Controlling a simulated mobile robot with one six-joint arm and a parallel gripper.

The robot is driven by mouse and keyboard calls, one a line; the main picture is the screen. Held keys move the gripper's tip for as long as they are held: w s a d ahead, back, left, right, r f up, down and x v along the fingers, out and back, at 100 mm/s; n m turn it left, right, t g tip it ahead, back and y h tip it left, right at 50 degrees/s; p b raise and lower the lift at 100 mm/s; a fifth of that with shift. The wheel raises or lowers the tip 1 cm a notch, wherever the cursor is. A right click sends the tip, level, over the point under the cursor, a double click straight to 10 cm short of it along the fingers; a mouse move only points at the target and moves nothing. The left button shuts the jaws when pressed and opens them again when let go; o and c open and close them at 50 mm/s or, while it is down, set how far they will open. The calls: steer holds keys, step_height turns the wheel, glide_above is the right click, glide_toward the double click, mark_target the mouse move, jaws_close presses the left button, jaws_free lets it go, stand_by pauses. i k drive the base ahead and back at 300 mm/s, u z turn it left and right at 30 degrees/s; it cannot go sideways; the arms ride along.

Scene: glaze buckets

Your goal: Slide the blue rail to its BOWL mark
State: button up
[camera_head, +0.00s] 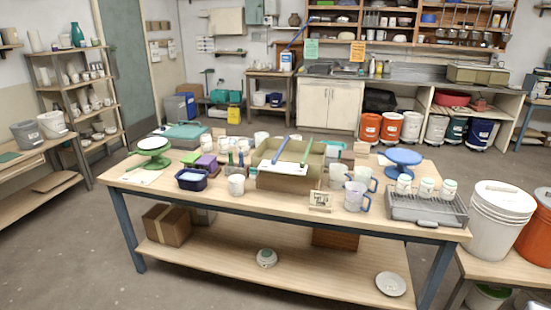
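A white sheet or panel (290,168) lies low inside the box. I cannot read a BOWL mark anywhere on the box. A small card (320,200) stands in front of it, its print too small to read. My gripper is not in view.
Left of the box are a white mug (236,185), a dark blue tub (191,179) and a green stand (153,152). Floor (70,240) left of the table is clear.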

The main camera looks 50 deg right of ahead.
mark_target(274, 158)
steer(key=u, duration=0.05)
steer(key=i, duration=1)
steer(key=z, duration=0.05)
